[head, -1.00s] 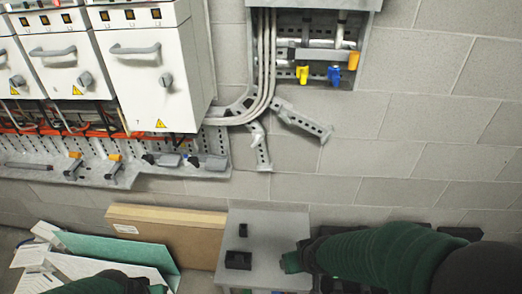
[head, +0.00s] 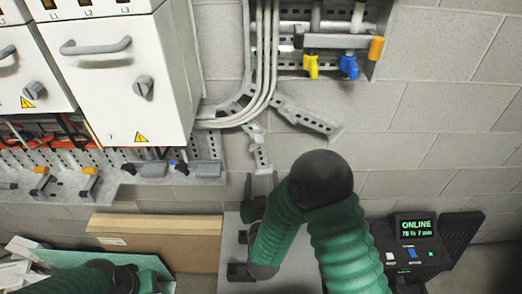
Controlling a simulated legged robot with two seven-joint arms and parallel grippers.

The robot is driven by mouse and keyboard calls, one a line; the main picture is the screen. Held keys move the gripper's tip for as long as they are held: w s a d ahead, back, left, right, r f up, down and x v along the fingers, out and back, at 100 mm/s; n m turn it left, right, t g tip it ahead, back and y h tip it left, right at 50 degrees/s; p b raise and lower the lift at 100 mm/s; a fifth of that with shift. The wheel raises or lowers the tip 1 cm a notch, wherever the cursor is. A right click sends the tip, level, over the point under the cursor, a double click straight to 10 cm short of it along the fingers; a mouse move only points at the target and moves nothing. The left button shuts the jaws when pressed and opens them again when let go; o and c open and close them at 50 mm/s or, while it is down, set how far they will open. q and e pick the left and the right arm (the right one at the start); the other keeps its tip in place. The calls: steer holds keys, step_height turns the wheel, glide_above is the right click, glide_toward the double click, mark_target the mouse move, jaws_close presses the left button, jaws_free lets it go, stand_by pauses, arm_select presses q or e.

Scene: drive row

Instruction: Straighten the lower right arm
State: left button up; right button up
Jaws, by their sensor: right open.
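Two grey perforated metal arms hang from the wall by the cable bend. One, the right arm (head: 305,117), slants down to the right. The other, a shorter lower arm (head: 258,148), hangs nearly straight down, slightly tilted. I cannot be sure which of them the task names. My green right arm hides part of the table. My left arm shows at the bottom left, but its gripper is not visible.
White cabinets (head: 115,75) and a perforated ledge (head: 60,190) are at left. A black console (head: 425,245) reading ONLINE is at right.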

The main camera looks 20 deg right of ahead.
mark_target(261, 156)
steer(key=x, duration=1.1)
steer(key=shift+w+a+f+p, duration=0.1)
steer(key=shift+a+p, duration=0.05)
steer(key=shift+p, duration=0.2)
steer(key=shift+w, duration=0.2)
steer(key=shift+c, duration=0.5)
jaws_close()
